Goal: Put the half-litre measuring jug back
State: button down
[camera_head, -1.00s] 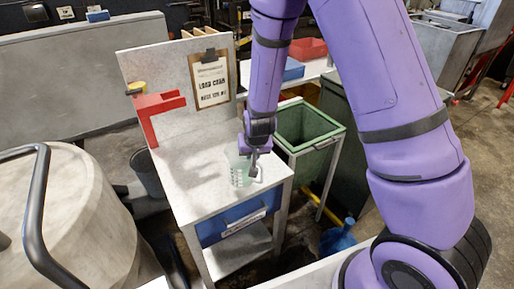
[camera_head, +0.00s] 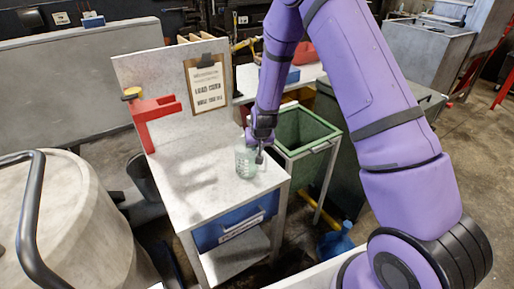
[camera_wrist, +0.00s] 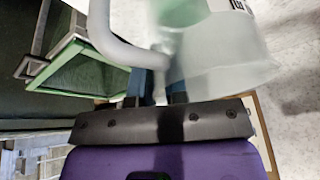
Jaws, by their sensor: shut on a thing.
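The half-litre measuring jug (camera_head: 246,161) is a clear, greenish cup with printed marks. In the head view it is upright at the right side of the small white-topped table (camera_head: 205,190); I cannot tell whether its base touches the top. My gripper (camera_head: 260,148) is at its right side, shut on its handle. In the wrist view the jug (camera_wrist: 215,45) fills the upper middle, with its curved handle (camera_wrist: 125,45) running down to the jaws (camera_wrist: 160,95). The fingertips are partly hidden by the handle.
A green open bin (camera_head: 303,130) stands right of the table. A red bracket (camera_head: 155,115) rises at the table's back left, and a clipboard (camera_head: 208,85) hangs on the back panel. A blue drawer (camera_head: 232,222) is under the top. The left of the tabletop is clear.

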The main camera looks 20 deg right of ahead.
jog(key=shift+f, duration=0.2)
jog(key=c, duration=1.1)
grip_release()
jog(key=shift+c, duration=0.2)
jog(key=shift+r, duration=0.1)
jog(key=v, duration=1.2)
jog(key=s+r+n, duration=0.1)
jog(key=s+r, duration=0.6)
jog(key=r, duration=0.3)
jog(key=s+r, duration=0.6)
jog(key=r, duration=0.4)
jog(key=s+d+r, duration=0.1)
jog(key=s+r, duration=0.1)
jog(key=s, duration=0.5)
jog(key=s+d+r, duration=0.1)
jog(key=s+r, duration=0.2)
jog(key=s, duration=0.4)
jog(key=s+d+r+n, duration=0.1)
jog(key=s+r, duration=0.2)
jog(key=s, duration=0.4)
jog(key=shift+r+t, duration=0.25)
jog(key=shift+t, duration=0.15)
